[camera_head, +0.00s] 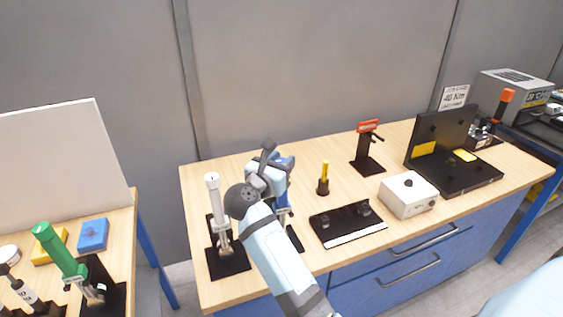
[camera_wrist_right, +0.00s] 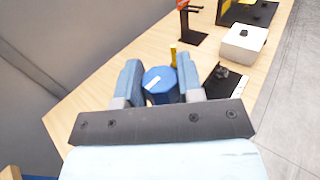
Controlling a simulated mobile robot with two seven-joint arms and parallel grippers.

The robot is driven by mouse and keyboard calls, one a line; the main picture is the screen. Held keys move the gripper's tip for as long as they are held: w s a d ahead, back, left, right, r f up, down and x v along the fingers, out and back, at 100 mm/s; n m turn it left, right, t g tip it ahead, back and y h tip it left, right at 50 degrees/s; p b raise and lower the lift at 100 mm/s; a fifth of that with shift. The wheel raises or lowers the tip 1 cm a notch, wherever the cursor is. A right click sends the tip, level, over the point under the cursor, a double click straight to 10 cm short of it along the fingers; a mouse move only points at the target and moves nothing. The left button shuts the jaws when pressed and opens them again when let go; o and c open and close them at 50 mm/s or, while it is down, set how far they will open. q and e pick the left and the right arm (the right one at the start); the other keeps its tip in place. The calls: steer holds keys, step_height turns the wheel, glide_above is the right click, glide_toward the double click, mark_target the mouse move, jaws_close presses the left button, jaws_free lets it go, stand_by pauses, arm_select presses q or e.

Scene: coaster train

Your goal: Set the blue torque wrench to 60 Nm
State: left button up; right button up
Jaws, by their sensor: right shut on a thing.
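The blue torque wrench (camera_head: 288,196) stands upright in a black stand on the wooden bench, largely hidden behind my right arm. My right gripper (camera_head: 278,166) is at its top end. In the right wrist view, the wrench's round blue end (camera_wrist_right: 160,82) with a white mark sits between the two fingers (camera_wrist_right: 158,72), which are shut on it. The scale on the wrench cannot be read. My left gripper is in neither view.
A white wrench (camera_head: 213,190) stands close left. To the right are a yellow-handled tool (camera_head: 324,175), a black fixture plate (camera_head: 348,223), a white box (camera_head: 408,194) and an orange-topped stand (camera_head: 367,140). A green-handled wrench (camera_head: 60,248) is on the left table.

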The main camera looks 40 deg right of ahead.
mark_target(281, 160)
steer(key=shift+r, duration=0.1)
steer(key=o, duration=0.9)
step_height(281, 160, up, 20)
steer(key=b, duration=0.2)
steer(key=shift+b, duration=0.3)
